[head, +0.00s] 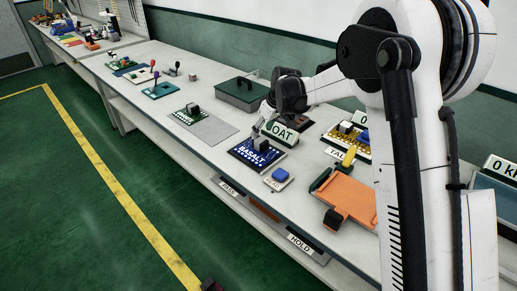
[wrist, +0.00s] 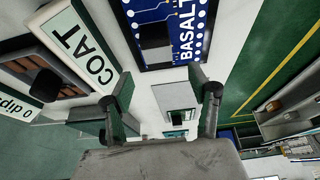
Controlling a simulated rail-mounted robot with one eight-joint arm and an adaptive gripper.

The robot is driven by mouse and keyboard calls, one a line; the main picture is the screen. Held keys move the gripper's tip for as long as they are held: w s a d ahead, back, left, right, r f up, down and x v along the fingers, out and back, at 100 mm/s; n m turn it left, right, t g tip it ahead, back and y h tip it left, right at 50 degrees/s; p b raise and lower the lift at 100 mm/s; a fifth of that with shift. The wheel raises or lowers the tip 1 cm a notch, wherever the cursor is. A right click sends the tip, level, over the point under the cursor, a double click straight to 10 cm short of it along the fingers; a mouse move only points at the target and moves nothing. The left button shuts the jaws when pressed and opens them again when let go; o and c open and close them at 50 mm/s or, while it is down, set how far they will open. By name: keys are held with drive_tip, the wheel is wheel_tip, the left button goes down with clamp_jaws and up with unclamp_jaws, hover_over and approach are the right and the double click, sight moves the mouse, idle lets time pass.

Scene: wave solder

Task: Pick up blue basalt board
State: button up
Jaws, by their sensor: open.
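The blue basalt board (head: 250,158) lies flat on the long white bench, with a dark and light block standing on it and white "BASALT" lettering. In the wrist view the board (wrist: 188,16) is at the top centre, beyond my fingertips, its upper part cut off by the frame. My gripper (wrist: 165,88) is open, with two dark green-sided fingers spread apart and nothing between them. In the head view my gripper (head: 262,122) is above and just behind the board, partly hidden by the COAT sign. I see no contact with the board.
The COAT sign (head: 283,134) stands close behind the board; it is large in the wrist view (wrist: 88,48). A small blue button pad (head: 279,177), a yellow board (head: 345,138) and an orange tray (head: 347,198) are to the right. A grey mat (head: 213,130) is to the left.

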sight(260, 140)
drive_tip(key=shift+s+d+f+x, duration=0.1)
drive_tip(key=shift+d+x, duration=0.05)
drive_tip(key=shift+x, duration=0.85)
drive_tip(key=shift+s+d+f+x, duration=0.1)
drive_tip(key=shift+d+x, duration=0.05)
drive_tip(key=shift+x, duration=0.9)
drive_tip(key=shift+s+d+x, duration=0.1)
drive_tip(key=shift+d+x, duration=0.1)
drive_tip(key=shift+x, duration=0.8)
drive_tip(key=shift+c, duration=0.5)
clamp_jaws()
